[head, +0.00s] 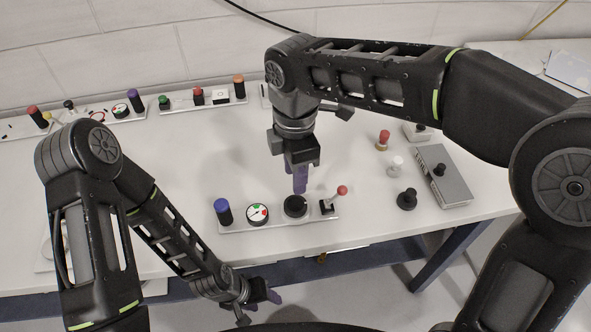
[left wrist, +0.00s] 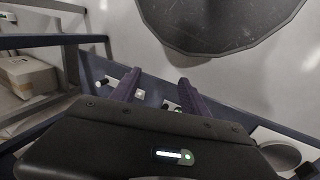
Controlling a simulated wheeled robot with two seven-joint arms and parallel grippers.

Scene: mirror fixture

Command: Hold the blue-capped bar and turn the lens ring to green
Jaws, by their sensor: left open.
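The blue-capped bar (head: 223,211) is a dark upright post with a blue top, at the left end of a pale base plate (head: 238,228). Beside it is a round white dial (head: 257,214) with green and red patches. The black lens ring (head: 295,206) stands on the plate right of the dial. My right gripper (head: 300,191) points down with purple fingers right over the lens ring; contact and finger gap are unclear. My left gripper (head: 268,293) is low, in front of the table edge and away from the bar. Its purple fingers are apart and empty in the left wrist view (left wrist: 155,90).
A red-tipped lever (head: 342,190) is at the plate's right end. Several knobs and a grey box (head: 443,176) stand further right. More control strips (head: 203,102) line the back. White table (head: 360,215) is clear between the plate and the right-hand knobs.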

